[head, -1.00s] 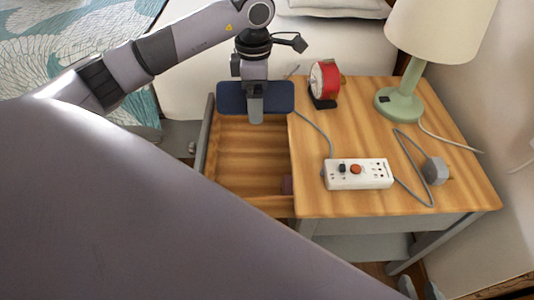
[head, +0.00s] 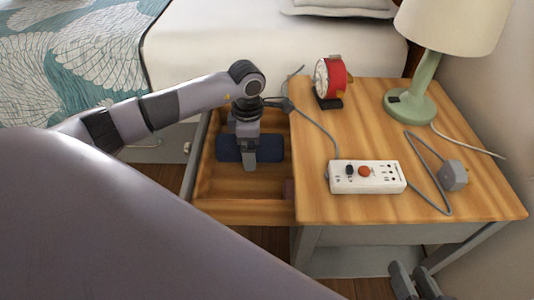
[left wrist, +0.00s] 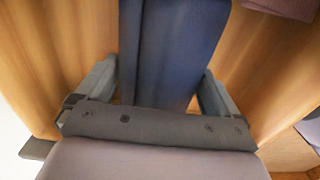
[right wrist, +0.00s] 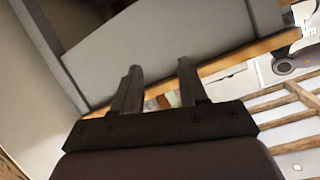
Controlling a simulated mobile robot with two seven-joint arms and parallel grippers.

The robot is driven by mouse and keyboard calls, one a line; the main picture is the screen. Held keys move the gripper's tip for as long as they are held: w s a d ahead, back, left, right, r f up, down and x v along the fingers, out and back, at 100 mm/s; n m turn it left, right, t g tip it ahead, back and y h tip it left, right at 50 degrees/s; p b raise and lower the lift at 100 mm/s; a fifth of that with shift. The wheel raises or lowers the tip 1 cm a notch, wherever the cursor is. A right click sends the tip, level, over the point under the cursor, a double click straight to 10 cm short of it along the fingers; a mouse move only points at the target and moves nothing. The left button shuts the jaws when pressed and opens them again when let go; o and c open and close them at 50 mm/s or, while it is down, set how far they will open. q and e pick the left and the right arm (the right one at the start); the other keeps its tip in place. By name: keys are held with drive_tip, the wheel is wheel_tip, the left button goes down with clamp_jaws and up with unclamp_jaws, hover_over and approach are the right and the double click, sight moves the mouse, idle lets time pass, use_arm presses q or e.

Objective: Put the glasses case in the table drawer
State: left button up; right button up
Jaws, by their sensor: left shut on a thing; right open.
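The glasses case is a dark blue oblong (head: 231,149), now down inside the open wooden drawer (head: 243,211) on the left of the table (head: 330,209). My left gripper (head: 250,166) reaches down from above and is shut on the case. In the left wrist view the blue case (left wrist: 175,50) runs between the two fingers, with wooden drawer surfaces on both sides. Whether the case touches the drawer bottom cannot be told. My right gripper (head: 417,284) is low at the bottom right, below the table top. Its fingers stand apart and empty in the right wrist view (right wrist: 158,85).
On the table top are a white power strip (head: 367,177) with a grey cable and plug (head: 453,176), a red clock (head: 331,78) and a green lamp (head: 420,95). A small dark reddish thing (head: 289,189) lies in the drawer's right side. The bed (head: 220,45) stands behind.

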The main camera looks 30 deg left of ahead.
sight(267, 147)
use_arm(q)
drive_tip(key=w+d, duration=0.1)
drive_tip(key=w+d+b, duration=0.1)
drive_tip(key=d, duration=0.1)
drive_tip(key=shift+d+f, duration=0.15)
drive_tip(key=shift+d, duration=0.05)
drive_tip(key=shift+f+b, duration=0.35)
drive_tip(key=shift+f, duration=0.15)
drive_tip(key=shift+w, duration=0.1)
use_arm(e)
drive_tip(key=shift+w+a+y, duration=0.2)
drive_tip(key=shift+a+y, duration=0.15)
drive_tip(key=shift+y, duration=0.05)
drive_tip(key=shift+f, duration=0.1)
use_arm(q)
drive_tip(key=shift+f, duration=0.2)
drive_tip(key=o, duration=0.8)
use_arm(e)
drive_tip(key=shift+s+d+f, duration=0.15)
drive_tip(key=shift+s+f, duration=0.05)
drive_tip(key=shift+s, duration=0.05)
